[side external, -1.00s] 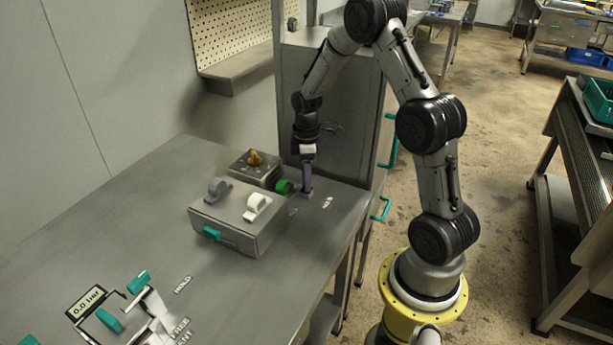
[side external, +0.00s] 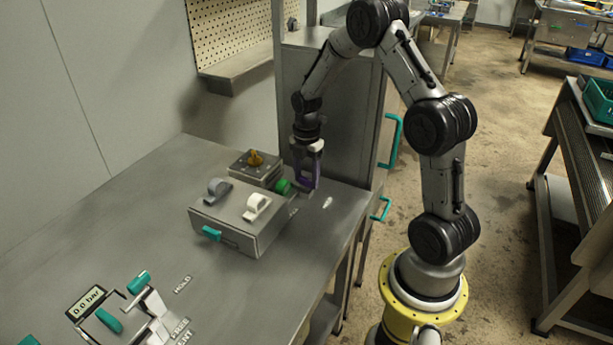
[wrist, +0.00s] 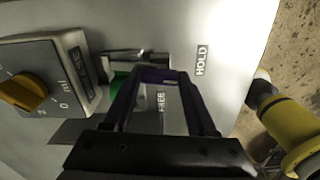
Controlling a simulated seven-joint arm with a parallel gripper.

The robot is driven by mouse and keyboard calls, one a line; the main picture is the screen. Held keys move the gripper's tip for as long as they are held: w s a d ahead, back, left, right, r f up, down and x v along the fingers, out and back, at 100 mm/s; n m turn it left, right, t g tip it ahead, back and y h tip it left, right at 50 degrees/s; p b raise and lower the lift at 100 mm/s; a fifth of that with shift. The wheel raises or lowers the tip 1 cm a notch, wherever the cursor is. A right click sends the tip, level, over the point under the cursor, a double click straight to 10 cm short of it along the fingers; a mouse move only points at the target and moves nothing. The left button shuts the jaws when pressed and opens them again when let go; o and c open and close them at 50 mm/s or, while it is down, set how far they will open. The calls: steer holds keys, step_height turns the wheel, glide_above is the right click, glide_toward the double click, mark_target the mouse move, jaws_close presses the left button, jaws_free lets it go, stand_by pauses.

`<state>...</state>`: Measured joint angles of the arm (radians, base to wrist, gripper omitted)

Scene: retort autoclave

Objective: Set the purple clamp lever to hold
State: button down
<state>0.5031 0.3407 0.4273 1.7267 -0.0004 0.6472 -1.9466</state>
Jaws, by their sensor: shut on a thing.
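The purple clamp lever (side external: 303,181) is at the far right part of the bench, beside the green knob. In the wrist view its purple end (wrist: 158,75) shows between my fingertips. My gripper (side external: 306,178) points down at the lever and is shut on it; its fingers (wrist: 163,79) hide much of the lever. The FREE label (wrist: 161,101) lies just below the purple end in the wrist view. The HOLD label (wrist: 202,60) lies to its right, apart from it. The lever's exact angle is hard to tell.
A metal box with a grey and a white knob (side external: 258,206) stands left of my gripper. The green knob (side external: 283,187) is close beside the fingers. A small box with an orange knob (side external: 256,158) is behind.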

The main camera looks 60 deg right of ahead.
mark_target(306, 179)
steer(key=shift+r+n, duration=0.1)
steer(key=shift+n, duration=0.5)
steer(key=shift+c, duration=1)
jaws_free()
step_height(306, 179, up, 14)
